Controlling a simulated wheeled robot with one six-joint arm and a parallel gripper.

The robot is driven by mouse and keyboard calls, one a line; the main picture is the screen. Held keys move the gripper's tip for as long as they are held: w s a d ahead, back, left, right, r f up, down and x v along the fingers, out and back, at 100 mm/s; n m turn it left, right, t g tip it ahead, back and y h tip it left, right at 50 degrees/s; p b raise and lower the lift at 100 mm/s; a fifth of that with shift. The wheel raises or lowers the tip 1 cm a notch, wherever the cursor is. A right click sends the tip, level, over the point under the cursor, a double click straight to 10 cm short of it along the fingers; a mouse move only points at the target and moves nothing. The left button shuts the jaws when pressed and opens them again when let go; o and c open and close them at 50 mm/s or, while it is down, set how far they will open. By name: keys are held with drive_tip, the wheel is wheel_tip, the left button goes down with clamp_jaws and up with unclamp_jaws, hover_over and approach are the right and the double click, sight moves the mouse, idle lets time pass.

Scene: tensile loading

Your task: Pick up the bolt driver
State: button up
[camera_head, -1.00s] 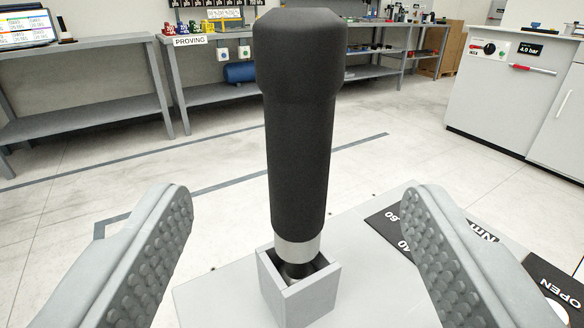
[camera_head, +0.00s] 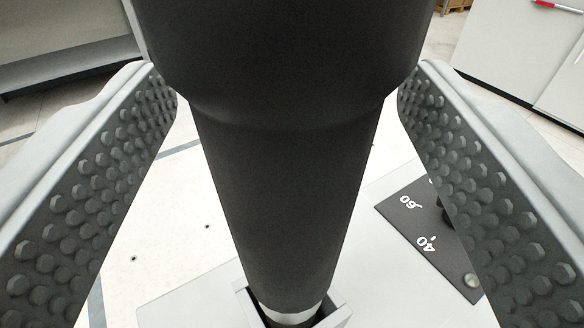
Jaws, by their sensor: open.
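The bolt driver (camera_head: 285,170) is a thick black cylinder with a wider top and a silver ring at its lower end. It stands upright in a small grey square holder (camera_head: 243,302) at the bottom of the view. My gripper (camera_head: 275,95) is open, with one studded finger pad on each side of the driver. Floor and white surface show between the driver and the pads lower down. Near the wide top, I cannot tell whether the pads touch it. The driver's top end is out of frame.
The holder stands on a pale flat surface (camera_head: 180,305). A black dial plate (camera_head: 415,215) with white numbers lies to the right, partly behind the right finger. A grey bench (camera_head: 65,50) is at the back left and a white cabinet (camera_head: 510,50) at the back right.

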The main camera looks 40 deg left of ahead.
drive_tip(key=x, duration=0.2)
drive_tip(key=shift+w+a, duration=0.2)
drive_tip(key=shift+w, duration=0.05)
drive_tip(key=c, duration=1.3)
